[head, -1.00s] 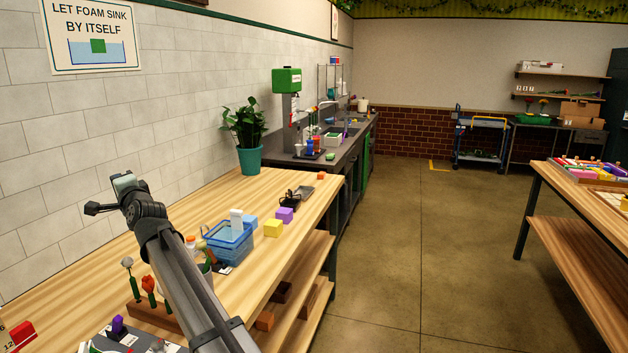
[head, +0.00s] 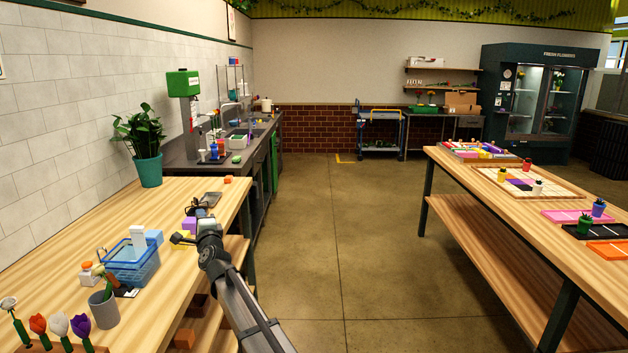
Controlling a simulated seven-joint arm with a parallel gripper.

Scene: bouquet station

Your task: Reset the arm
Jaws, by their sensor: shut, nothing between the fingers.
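My arm reaches in from the bottom of the head view, slanting up and left. My gripper (head: 178,239) is at its end, small and dark, above the right edge of the near wooden workbench (head: 75,238). It looks shut with nothing in it.
A grey cup (head: 104,308) and a rack of flowers (head: 55,335) stand at the near left. A potted plant (head: 147,150) stands by the wall. Purple block (head: 189,223) is beside the arm. Open floor (head: 330,250) separates the bench from the right table (head: 480,185).

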